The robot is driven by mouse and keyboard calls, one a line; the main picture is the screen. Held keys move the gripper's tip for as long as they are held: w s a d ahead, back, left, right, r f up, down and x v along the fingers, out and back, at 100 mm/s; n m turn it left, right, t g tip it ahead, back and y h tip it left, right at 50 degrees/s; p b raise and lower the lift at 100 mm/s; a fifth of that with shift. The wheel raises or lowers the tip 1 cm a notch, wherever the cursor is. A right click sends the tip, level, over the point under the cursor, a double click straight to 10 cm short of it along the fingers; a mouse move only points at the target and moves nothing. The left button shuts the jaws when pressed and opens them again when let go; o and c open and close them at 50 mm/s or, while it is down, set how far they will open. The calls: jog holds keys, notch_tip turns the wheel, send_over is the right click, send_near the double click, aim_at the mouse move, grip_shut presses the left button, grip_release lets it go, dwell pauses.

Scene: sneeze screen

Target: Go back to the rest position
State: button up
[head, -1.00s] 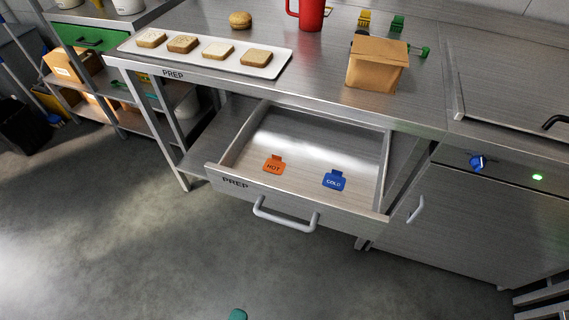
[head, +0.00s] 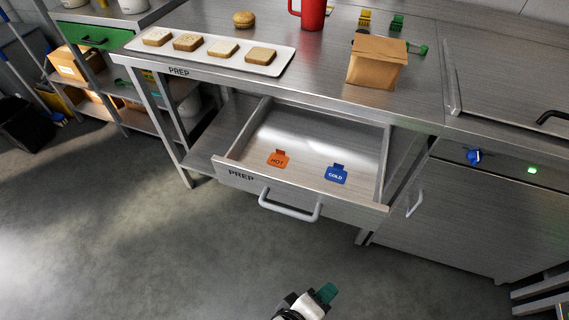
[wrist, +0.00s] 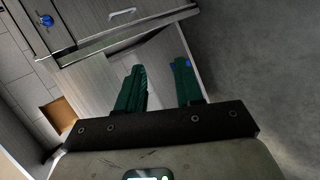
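My gripper (head: 322,296) shows at the bottom edge of the head view, over the floor in front of the open drawer (head: 300,186). One teal fingertip is visible there. In the wrist view my gripper (wrist: 160,78) has its two green fingers apart with nothing held between them. The drawer, marked PREP, holds an orange HOT tag (head: 278,158) and a blue COLD tag (head: 336,174) lying flat on its bottom. A small blue patch shows at the tip of the right finger in the wrist view; I cannot tell surely what it is.
The steel counter (head: 320,68) carries a white tray (head: 292,62) of bread slices, a bun (head: 244,19), a red jug (head: 313,14) and a paper bag (head: 378,64). A cabinet (head: 465,215) stands right of the drawer. Open floor (head: 130,250) lies at front left.

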jog(key=s+d+m+g+y+p, duration=0.1)
jog(key=s+d+m+g+y, duration=0.1)
jog(key=d, duration=0.8)
jog(key=s+d+f+m+g+y+p, duration=0.1)
jog(key=s+d+m+g+y, duration=0.2)
jog(key=d, duration=0.7)
jog(key=s+m+y, duration=0.2)
jog(key=s+m, duration=0.1)
jog(key=m, duration=0.1)
jog(key=shift+s+g, duration=0.15)
jog(key=shift+g, duration=0.15)
